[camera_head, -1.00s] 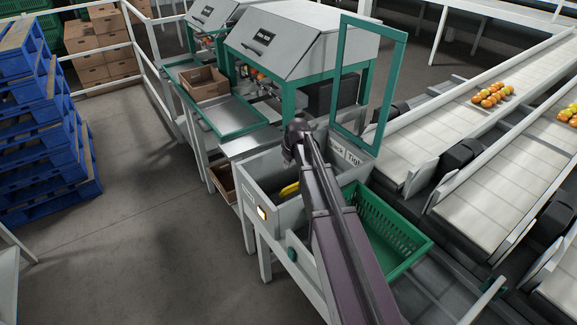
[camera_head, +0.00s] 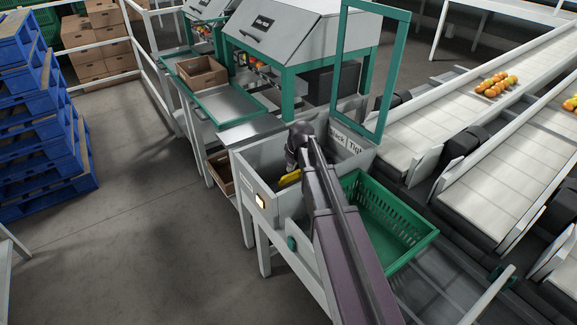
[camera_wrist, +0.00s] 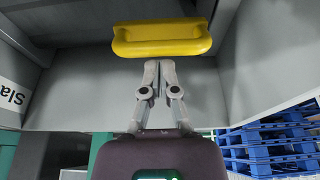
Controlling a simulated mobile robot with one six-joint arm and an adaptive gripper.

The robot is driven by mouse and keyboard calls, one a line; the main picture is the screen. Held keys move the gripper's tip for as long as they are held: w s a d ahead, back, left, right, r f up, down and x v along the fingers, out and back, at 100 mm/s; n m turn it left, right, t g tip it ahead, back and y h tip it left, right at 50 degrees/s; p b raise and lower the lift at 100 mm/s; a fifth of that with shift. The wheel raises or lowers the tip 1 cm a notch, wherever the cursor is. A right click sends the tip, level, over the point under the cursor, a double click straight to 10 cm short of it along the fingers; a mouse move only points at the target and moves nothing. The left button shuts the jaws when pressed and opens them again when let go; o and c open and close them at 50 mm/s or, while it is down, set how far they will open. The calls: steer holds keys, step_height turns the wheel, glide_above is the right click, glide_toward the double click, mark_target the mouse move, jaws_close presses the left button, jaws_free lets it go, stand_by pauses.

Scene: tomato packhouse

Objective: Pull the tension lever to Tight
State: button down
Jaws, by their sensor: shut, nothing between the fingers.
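The tension lever's yellow handle (camera_wrist: 162,40) lies crosswise in the wrist view, just ahead of the fingertips. In the head view the yellow handle (camera_head: 290,178) shows inside the grey box (camera_head: 262,162), partly behind my arm. My gripper (camera_wrist: 158,64) is shut and empty. Its fingertips are close to the handle's near edge; I cannot tell whether they touch it. The label panel (camera_head: 346,141) on the box's far wall shows part of "Slack" and "Tight". The "Sla" end of the label (camera_wrist: 13,97) shows at the left in the wrist view.
A green crate (camera_head: 405,243) stands right of the grey box, close to my arm. A teal frame (camera_head: 398,70) rises behind the box. Conveyors (camera_head: 480,128) with fruit run at the right. Blue pallets (camera_head: 40,150) stand at the left, with open floor between.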

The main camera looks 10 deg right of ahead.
stand_by(0.3)
steer(key=shift+s+d+f+t+b, duration=0.2)
steer(key=shift+s+b, duration=0.1)
steer(key=shift+s, duration=0.15)
steer(key=shift+s+d+f+t+b, duration=0.1)
steer(key=shift+s+f+t+b, duration=0.1)
steer(key=shift+s+b, duration=0.15)
steer(key=shift+s+d, duration=0.25)
steer(key=shift+s, duration=0.25)
steer(key=shift+w+r, duration=0.1)
steer(key=shift+w, duration=0.05)
steer(key=w+a+r+p+v, duration=0.1)
steer(key=w+p+v, duration=0.1)
steer(key=p+v, duration=0.9)
steer(key=shift+d, duration=0.15)
